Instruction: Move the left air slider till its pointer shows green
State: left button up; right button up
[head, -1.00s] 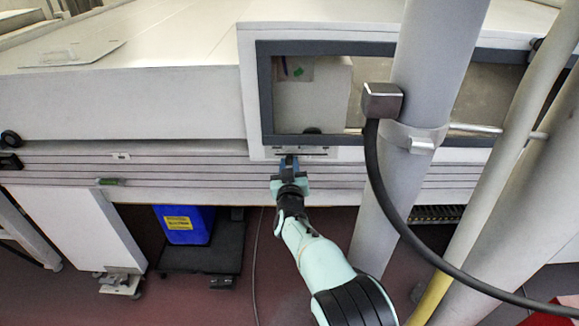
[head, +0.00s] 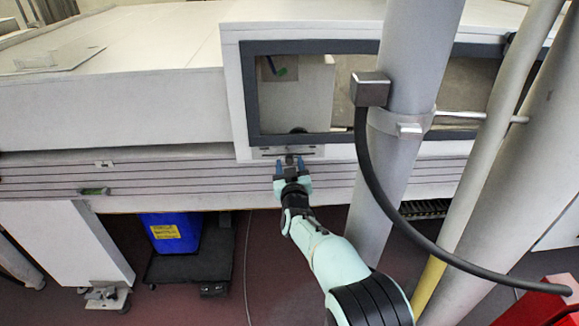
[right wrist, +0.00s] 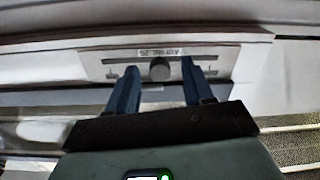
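The left air slider is a plate (head: 310,151) with a dark slot under the window. Its round dark knob (right wrist: 160,69) sits a little right of the slot's middle in the head view. My right gripper (head: 289,164) is open, with one blue finger on each side of the knob; in the right wrist view the fingers (right wrist: 160,75) show gaps to it. A small pointer (head: 282,72) shows through the window against a brownish patch; its tip looks green, but it is too small to read surely. My left gripper is not in view.
A dark-framed window (head: 250,95) lies above the slider. A thick grey post (head: 400,130) with a black cable (head: 375,190) stands close right of my arm. A blue bin (head: 172,232) sits on a dark dolly below left. A red object (head: 555,300) is at lower right.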

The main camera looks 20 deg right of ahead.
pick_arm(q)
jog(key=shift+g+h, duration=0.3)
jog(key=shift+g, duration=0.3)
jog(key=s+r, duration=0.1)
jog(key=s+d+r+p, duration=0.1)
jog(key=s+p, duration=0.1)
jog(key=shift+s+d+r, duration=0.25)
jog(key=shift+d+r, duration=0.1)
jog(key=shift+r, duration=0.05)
pick_arm(e)
jog(key=v, duration=1.3)
jog(key=shift+s, duration=0.2)
jog(key=shift+r, duration=0.1)
